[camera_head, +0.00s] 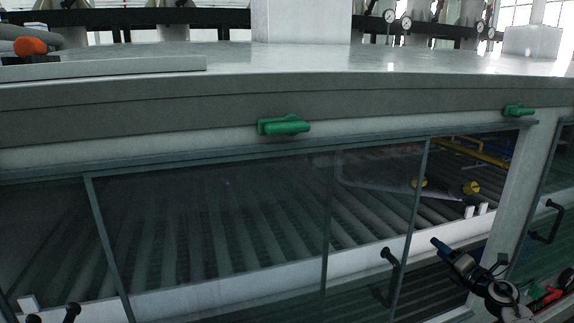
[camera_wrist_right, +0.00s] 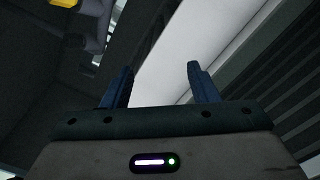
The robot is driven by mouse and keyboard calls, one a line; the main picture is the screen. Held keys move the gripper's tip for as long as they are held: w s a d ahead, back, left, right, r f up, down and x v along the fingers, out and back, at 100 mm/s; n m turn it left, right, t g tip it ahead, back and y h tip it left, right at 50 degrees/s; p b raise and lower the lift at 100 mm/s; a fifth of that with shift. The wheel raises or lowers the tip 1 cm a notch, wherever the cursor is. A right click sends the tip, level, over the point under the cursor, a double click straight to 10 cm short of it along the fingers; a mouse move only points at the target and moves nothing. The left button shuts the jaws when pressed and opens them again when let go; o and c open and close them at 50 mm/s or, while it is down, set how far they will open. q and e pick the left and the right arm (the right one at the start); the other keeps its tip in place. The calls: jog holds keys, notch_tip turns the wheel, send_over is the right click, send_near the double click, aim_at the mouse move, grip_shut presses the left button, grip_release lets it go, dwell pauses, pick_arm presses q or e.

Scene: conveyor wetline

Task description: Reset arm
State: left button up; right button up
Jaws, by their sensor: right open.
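My right gripper (camera_head: 437,243) is at the lower right of the head view, in front of the machine's glazed side. Its blue fingers point up and left, close to a black door handle (camera_head: 390,258), with a visible gap in that view. In the right wrist view the two blue fingers of the right gripper (camera_wrist_right: 161,70) stand wide apart with nothing between them. A white beam (camera_wrist_right: 185,60) lies beyond them. My left gripper is in neither view.
Glass panels (camera_head: 220,220) front a bed of rollers. A black handle (camera_head: 547,222) is on the right panel. Green latches (camera_head: 284,126) (camera_head: 519,111) sit on the upper frame. A white post (camera_head: 518,195) stands right of my gripper. Yellow-ended parts (camera_head: 470,188) are inside.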

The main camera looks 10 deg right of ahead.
jog(key=s+a+f+m+g+h, duration=0.3)
jog(key=s+a+f+m+h, duration=0.3)
jog(key=s+m, duration=0.55)
jog(key=s+a+f+m+g+h, duration=0.35)
jog(key=s+a+f+m, duration=0.4)
jog(key=s+m, duration=0.4)
jog(key=s+a+f+m+g+y, duration=0.2)
jog(key=s+a+g, duration=0.3)
jog(key=s, duration=0.6)
jog(key=s+a+f+m+g+y, duration=0.25)
jog(key=s+a, duration=0.35)
jog(key=s, duration=0.5)
notch_tip(320, 180, down, 30)
jog(key=d+g, duration=0.1)
jog(key=d, duration=0.1)
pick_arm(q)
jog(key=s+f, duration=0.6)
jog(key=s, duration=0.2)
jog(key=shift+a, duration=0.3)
pick_arm(e)
jog(key=s+d+f+g, duration=0.1)
jog(key=s+f, duration=1.7)
jog(key=shift+d+f+g, duration=0.25)
jog(key=shift+f+g, duration=0.05)
jog(key=shift+f, duration=0.1)
